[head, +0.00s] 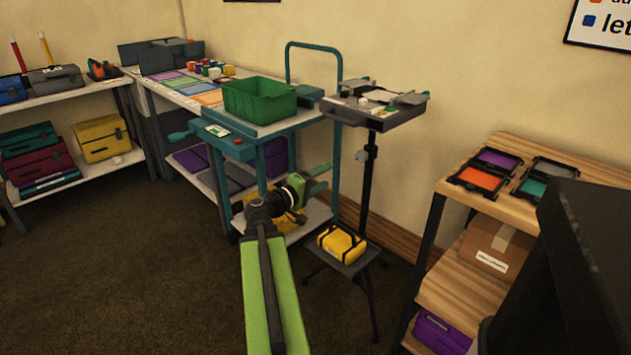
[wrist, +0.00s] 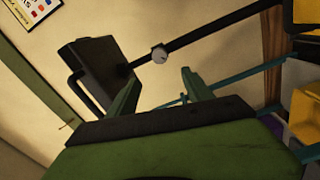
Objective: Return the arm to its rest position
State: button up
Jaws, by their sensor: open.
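My gripper (head: 318,180) is at the end of my green arm, stretched forward in the middle of the head view. Its green fingers are spread apart with nothing between them. It is in front of the teal cart, left of the black stand pole in the picture. In the wrist view my gripper (wrist: 160,95) also shows open and empty, with the stand's pole and dark tray beyond the fingers.
A teal cart (head: 268,132) carries a green bin (head: 258,101). A stand with a grey tray (head: 375,108) rises beside it. A yellow case (head: 342,244) sits on a low stool. A wooden shelf (head: 560,182) is at right. Open carpet (head: 120,270) lies at left.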

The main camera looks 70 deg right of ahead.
jog(key=shift+s+d, duration=0.1)
